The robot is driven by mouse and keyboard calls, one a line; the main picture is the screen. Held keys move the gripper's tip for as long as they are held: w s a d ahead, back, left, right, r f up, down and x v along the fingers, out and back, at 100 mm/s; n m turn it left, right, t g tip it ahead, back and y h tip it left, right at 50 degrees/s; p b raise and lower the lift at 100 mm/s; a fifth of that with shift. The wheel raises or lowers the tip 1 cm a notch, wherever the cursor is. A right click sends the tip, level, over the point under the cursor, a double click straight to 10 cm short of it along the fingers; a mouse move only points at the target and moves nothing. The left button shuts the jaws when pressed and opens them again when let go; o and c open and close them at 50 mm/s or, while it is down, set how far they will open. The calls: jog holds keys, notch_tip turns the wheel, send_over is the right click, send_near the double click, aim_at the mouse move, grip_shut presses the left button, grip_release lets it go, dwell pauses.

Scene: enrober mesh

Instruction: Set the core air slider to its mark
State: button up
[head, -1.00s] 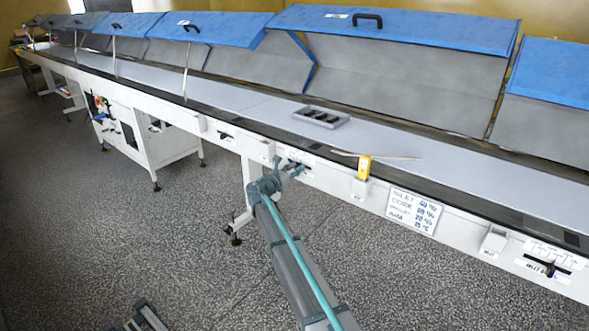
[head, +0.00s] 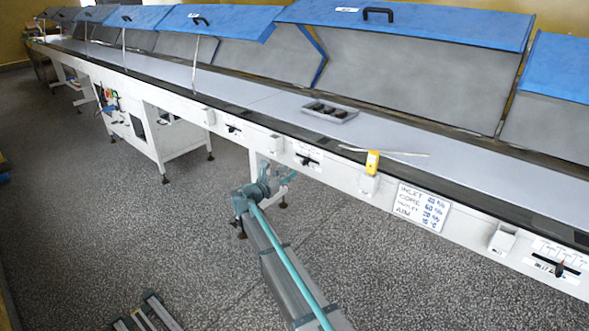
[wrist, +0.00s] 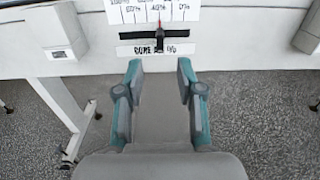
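The core air slider (wrist: 160,38) has a black knob in a dark horizontal slot, with a thin red pointer reaching up to a white percent scale (wrist: 130,12). The pointer stands right of the scale's middle, near a label that looks like 40%. A label below, partly hidden by the knob, starts with CORE. The slider also shows in the head view (head: 307,161) on the white front rail. My gripper (wrist: 158,66) is open and empty, its fingers apart below the slider and not touching it. In the head view my gripper (head: 287,180) is just below the rail.
A handwritten card (head: 421,207) lists inlet, core, outlet and aim values; core appears to read 60%. Similar sliders sit left (head: 233,128) and right (head: 560,268). A yellow device (head: 372,162) and a dark tray (head: 330,110) are nearby.

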jog(key=shift+v, duration=1.05)
jog(key=shift+w, duration=0.1)
jog(key=s+d+f+m+g+y, duration=0.2)
jog(key=s+d+f+m+g, duration=0.3)
jog(key=s+f, duration=0.6)
jog(key=s+d+f+m+g+y, duration=0.1)
jog(key=s+d+f+m+g, duration=0.3)
jog(key=s+f+m, duration=0.6)
jog(key=s+d+f+m+g+y, duration=0.25)
jog(key=s+d+f, duration=0.55)
jog(key=f, duration=0.6)
jog(key=s+d+f+m+g+y, duration=0.1)
jog(key=s+d+f+m+g, duration=0.1)
jog(key=s, duration=1.2)
jog(key=s+d+f+m+g+y, duration=0.2)
jog(key=s+d+f+m+g, duration=0.1)
jog(key=s, duration=1.1)
jog(key=s+d+f+m+g+y, duration=0.2)
jog(key=s+f+m+g, duration=0.2)
jog(key=s, duration=0.9)
jog(key=shift+s+d+f+m, duration=0.25)
jog(key=shift+s+f+m, duration=0.15)
jog(key=shift+f+m, duration=0.55)
